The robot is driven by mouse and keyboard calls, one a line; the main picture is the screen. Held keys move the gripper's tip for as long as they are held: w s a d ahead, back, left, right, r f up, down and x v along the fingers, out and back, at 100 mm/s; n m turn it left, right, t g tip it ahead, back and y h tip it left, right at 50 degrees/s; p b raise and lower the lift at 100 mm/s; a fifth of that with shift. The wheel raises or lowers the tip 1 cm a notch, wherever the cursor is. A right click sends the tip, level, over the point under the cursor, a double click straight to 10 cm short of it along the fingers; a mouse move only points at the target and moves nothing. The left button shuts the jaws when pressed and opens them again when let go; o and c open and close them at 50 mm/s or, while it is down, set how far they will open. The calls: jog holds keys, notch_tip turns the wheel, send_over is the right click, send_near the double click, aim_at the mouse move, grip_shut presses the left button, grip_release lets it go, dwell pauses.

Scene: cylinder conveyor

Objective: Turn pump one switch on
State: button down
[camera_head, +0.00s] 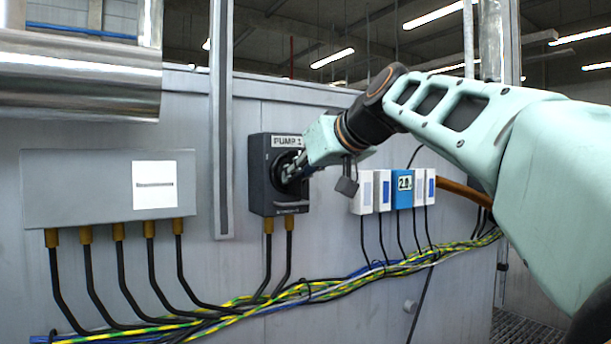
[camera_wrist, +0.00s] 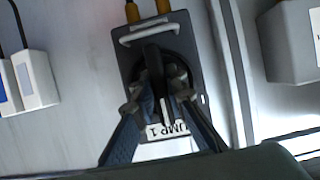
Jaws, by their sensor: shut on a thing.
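The pump one switch is a dark grey box (camera_head: 262,178) on the metal wall, with a white label (camera_head: 286,141) reading "PUMP 1" at its top and a rotary knob on its front. My gripper (camera_head: 292,172) reaches it from the right. In the wrist view the box (camera_wrist: 186,38) appears upside down, with its label (camera_wrist: 168,130) low in the picture. There my gripper (camera_wrist: 158,92) has one finger on each side of the dark knob handle (camera_wrist: 153,62) and is shut on it. The fingers partly hide the knob and the label.
A grey junction box (camera_head: 80,185) with several cables is on the left. A vertical metal rail (camera_head: 221,120) stands just left of the switch. Small white and blue modules (camera_head: 403,190) are on the right. Yellow-green cables (camera_head: 300,292) run below.

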jog(key=c, duration=2.2)
grip_release()
jog(key=shift+r, duration=4.95)
jog(key=shift+r, duration=0.1)
